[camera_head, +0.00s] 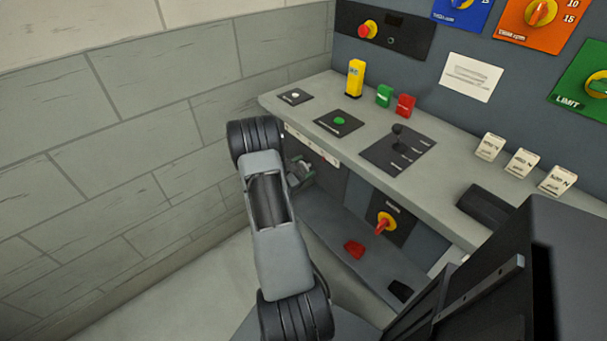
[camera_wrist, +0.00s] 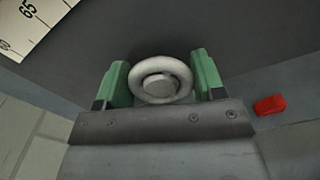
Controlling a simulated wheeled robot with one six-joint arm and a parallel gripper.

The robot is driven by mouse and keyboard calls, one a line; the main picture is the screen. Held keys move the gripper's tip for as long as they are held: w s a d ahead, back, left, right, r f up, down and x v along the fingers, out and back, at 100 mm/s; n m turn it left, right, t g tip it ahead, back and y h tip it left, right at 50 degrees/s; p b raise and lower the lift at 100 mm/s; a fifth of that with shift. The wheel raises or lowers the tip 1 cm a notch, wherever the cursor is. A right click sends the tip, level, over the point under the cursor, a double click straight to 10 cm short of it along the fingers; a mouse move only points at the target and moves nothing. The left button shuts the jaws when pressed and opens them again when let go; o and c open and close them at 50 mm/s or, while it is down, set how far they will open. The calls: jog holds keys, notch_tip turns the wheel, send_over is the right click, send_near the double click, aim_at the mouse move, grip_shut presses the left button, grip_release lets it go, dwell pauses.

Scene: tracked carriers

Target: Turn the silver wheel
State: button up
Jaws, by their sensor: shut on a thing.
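The silver wheel (camera_wrist: 158,78) shows in the wrist view as a pale round ring with a hub at its middle, mounted on a dark panel. My gripper (camera_wrist: 162,82) has its two green fingers on either side of the wheel's rim, and it is shut on the wheel. In the head view my gripper (camera_head: 301,172) is partly hidden behind my arm, at the panel under the counter's left end. The wheel is mostly hidden there.
The counter (camera_head: 285,103) overhangs the panel, with a yellow block (camera_head: 355,78) and a lever (camera_head: 397,136) on it. Right of my gripper are an orange-red rotary handle (camera_head: 386,222) and a red block (camera_head: 354,249) on a lower shelf. A block wall (camera_head: 130,130) stands at left.

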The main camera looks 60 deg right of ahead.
jog(key=m+b, duration=0.3)
jog(key=b, duration=0.1)
jog(key=shift+f+m, duration=0.35)
jog(key=shift+m, duration=0.05)
jog(key=m+b, duration=0.3)
jog(key=b, duration=0.2)
jog(key=shift+s+f+m, duration=0.1)
jog(key=shift+f+m, duration=0.05)
jog(key=shift+m, duration=0.15)
jog(key=m+b, duration=0.6)
jog(key=b, duration=0.5)
jog(key=shift+f, duration=0.2)
jog(key=m+b, duration=0.3)
jog(key=b, duration=0.1)
jog(key=shift+r+m, duration=0.2)
jog(key=shift+m, duration=0.2)
jog(key=shift+r+m+b, duration=0.15)
jog(key=shift+m+b, duration=0.5)
jog(key=shift+m, duration=1.15)
jog(key=o, duration=0.9)
